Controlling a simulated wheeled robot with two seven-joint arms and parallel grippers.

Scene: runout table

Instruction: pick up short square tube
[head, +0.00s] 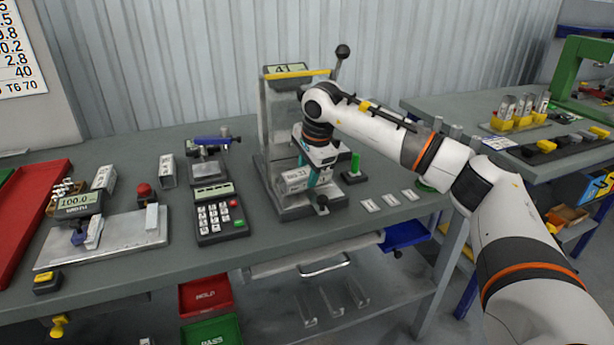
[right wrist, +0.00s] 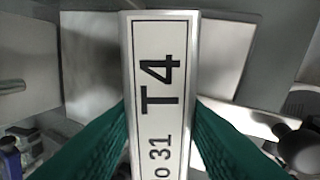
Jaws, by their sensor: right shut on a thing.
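My right gripper (head: 309,177) reaches down over the base of the grey press-like stand. Its teal fingers are shut on a silvery square tube (head: 296,181) with a white label. In the right wrist view the tube (right wrist: 161,80) stands between the two green fingers (right wrist: 162,135), its label reading "T4" and "31". I cannot tell whether the tube touches the stand's base. Other square tubes with labels lie at the left, one (head: 167,171) behind the keypad and one (head: 104,178) near the red tray. My left gripper is not in view.
The stand (head: 279,115) rises behind my gripper, with a black-knobbed lever. A keypad (head: 220,213) and a gauge plate (head: 105,238) lie to the left. A red tray (head: 32,215) is far left.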

